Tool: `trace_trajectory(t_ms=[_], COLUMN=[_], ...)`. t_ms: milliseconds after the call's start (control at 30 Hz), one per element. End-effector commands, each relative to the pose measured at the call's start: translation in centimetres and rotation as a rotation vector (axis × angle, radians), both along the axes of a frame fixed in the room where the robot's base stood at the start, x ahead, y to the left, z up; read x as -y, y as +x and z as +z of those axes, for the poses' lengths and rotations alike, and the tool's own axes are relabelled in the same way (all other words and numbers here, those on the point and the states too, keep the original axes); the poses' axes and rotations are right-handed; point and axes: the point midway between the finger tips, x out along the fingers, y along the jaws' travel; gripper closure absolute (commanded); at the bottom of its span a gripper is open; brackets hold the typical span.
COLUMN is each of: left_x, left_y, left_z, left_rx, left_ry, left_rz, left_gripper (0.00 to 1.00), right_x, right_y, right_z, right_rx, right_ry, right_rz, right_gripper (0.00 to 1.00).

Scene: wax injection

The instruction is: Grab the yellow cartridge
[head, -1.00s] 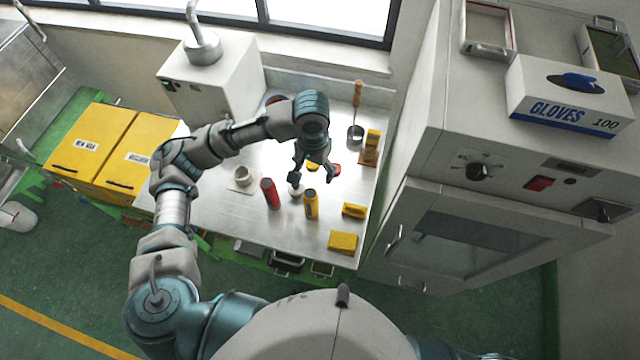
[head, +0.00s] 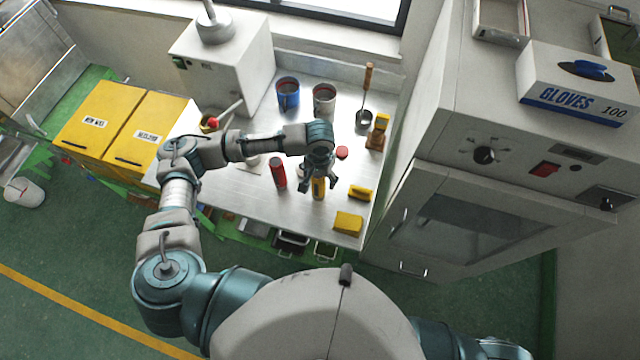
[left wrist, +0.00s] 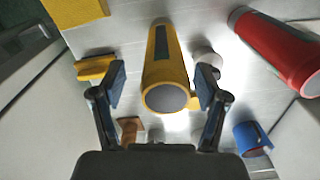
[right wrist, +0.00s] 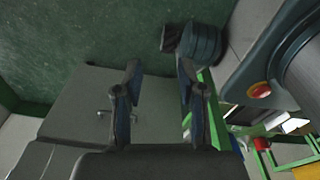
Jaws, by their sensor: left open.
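The yellow cartridge (head: 318,189) stands on the steel table, partly hidden behind my left gripper (head: 318,186) in the head view. In the left wrist view the yellow cartridge (left wrist: 165,70) lies between the two open fingers of the left gripper (left wrist: 162,88), with its grey round end towards the camera. The fingers are on either side of it, with a gap visible; contact cannot be made out. My right gripper (right wrist: 158,85) is open and empty in the right wrist view, with floor and a grey surface beyond it.
A red cartridge (head: 278,173) stands just left of the yellow one. A yellow sponge-like block (head: 348,223) and a smaller yellow item (head: 360,192) lie to the right. Blue (head: 288,95) and grey (head: 324,98) cups stand behind. A large cabinet (head: 480,215) bounds the right.

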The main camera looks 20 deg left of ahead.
Motion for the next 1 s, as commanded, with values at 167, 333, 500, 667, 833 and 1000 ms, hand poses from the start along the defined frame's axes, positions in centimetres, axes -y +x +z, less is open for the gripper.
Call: trace_trajectory(t_ms=[167, 333, 500, 667, 833, 1000], left_x=[-0.1, 0.0, 0.1, 0.1, 0.0, 0.0], left_y=[0.0, 0.0, 0.0, 0.0, 0.1, 0.1], left_z=[-2.1, -2.3, -2.2, -2.2, -2.2, -2.0], left_rx=[-0.001, 0.0, 0.0, 0.0, 0.0, 0.001], left_ry=[0.0, 0.001, 0.002, 0.001, 0.0, 0.0], left_rz=[0.001, 0.0, 0.0, 0.0, 0.0, 0.0], left_gripper=[0.26, 0.26, 0.51, 0.91, 0.99, 0.99], right_x=[0.1, -0.6, -1.7, -1.6, -0.9, -0.5], right_y=[-1.6, -2.0, -1.7, -1.4, -1.3, -1.3], right_z=[0.0, 0.0, 0.0, 0.0, 0.0, 0.0], right_rx=[-0.023, -0.029, -0.025, -0.02, -0.019, -0.019], right_ry=[-0.002, 0.006, 0.019, 0.018, 0.01, 0.005], right_rz=[0.001, 0.001, 0.0, 0.001, 0.002, 0.002], right_gripper=[0.6, 0.6, 0.6, 0.6, 0.6, 0.6])
